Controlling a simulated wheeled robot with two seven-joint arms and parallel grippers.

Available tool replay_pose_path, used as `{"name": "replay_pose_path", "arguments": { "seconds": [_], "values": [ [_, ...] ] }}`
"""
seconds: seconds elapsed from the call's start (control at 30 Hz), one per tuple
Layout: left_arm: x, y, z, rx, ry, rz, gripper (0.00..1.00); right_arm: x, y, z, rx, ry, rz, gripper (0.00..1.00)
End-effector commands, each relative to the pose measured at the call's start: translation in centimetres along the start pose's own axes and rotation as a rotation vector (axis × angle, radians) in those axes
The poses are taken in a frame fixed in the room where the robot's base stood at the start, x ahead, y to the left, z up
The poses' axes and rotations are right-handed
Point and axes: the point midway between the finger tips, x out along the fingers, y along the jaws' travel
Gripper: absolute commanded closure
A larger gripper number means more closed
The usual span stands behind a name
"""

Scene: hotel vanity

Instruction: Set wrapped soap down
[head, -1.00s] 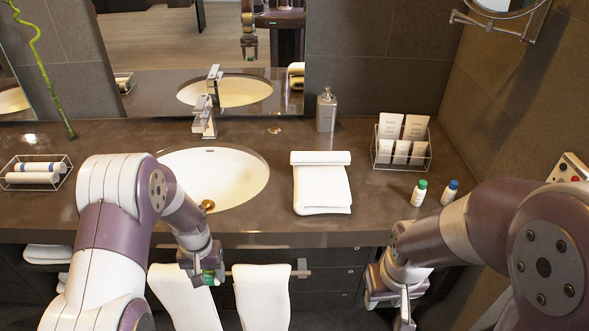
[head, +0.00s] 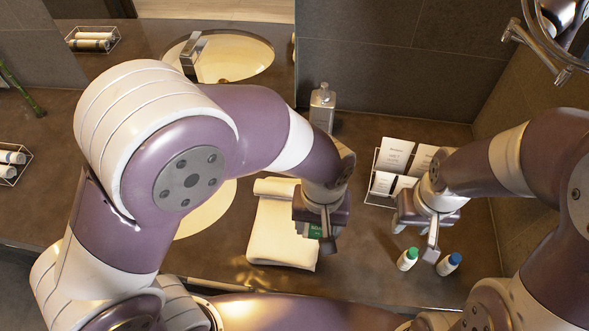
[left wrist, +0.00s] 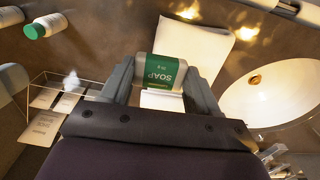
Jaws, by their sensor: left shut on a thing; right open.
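The wrapped soap (head: 315,230), white with a green band, is held in my left gripper (head: 322,238). In the left wrist view the soap (left wrist: 165,72) sits between the two fingers, its "SOAP" label showing. The gripper is over the counter, at the right edge of the folded white towel (head: 282,235); the towel also shows just beyond the soap in the left wrist view (left wrist: 195,45). I cannot tell whether the soap touches anything below. My right gripper (head: 432,246) is open and empty, near the two small bottles.
A green-capped bottle (head: 408,258) and a blue-capped bottle (head: 449,264) stand right of the towel. A wire basket of packets (head: 385,183) and a soap dispenser (head: 322,108) stand behind. The sink (head: 205,212) is partly hidden by my left arm. Bare counter (head: 350,270) lies between towel and bottles.

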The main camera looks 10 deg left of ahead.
Motion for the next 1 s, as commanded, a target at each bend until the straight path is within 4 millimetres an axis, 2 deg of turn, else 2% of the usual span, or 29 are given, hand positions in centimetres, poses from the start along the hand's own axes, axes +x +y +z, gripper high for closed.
{"name": "replay_pose_path", "arguments": {
  "seconds": [0.07,0.13,0.3,0.4,0.5,0.6,0.8,1.0],
  "values": [
    [-0.3,-0.2,0.5,0.0,-0.001,-0.001,0.68,-0.4,0.0,0.0,0.0,-0.001,0.0,0.57],
    [0.4,-1.4,0.1,-0.005,-0.004,-0.003,0.68,-0.8,0.0,0.0,0.0,-0.001,0.0,0.57],
    [3.4,-6.2,-1.9,-0.011,-0.007,-0.003,0.68,-1.9,0.0,-0.2,0.0,-0.001,0.0,0.57],
    [5.0,-8.5,-2.9,-0.008,-0.005,-0.002,0.68,-2.4,0.0,-0.2,0.0,-0.001,0.0,0.57],
    [6.0,-9.9,-3.6,-0.005,-0.002,-0.001,0.68,-2.6,0.0,-0.3,0.0,0.0,0.0,0.57],
    [6.9,-10.5,-3.8,-0.001,-0.003,-0.001,0.68,-2.8,0.0,-0.3,0.0,-0.001,0.0,0.57],
    [10.2,-10.5,-3.8,0.0,-0.002,-0.001,0.68,-3.4,0.0,-0.4,0.0,0.0,0.0,0.57],
    [10.6,-10.5,-3.8,0.0,0.0,0.0,0.68,-3.3,0.0,-0.4,0.0,0.0,0.0,0.57]
  ]
}}
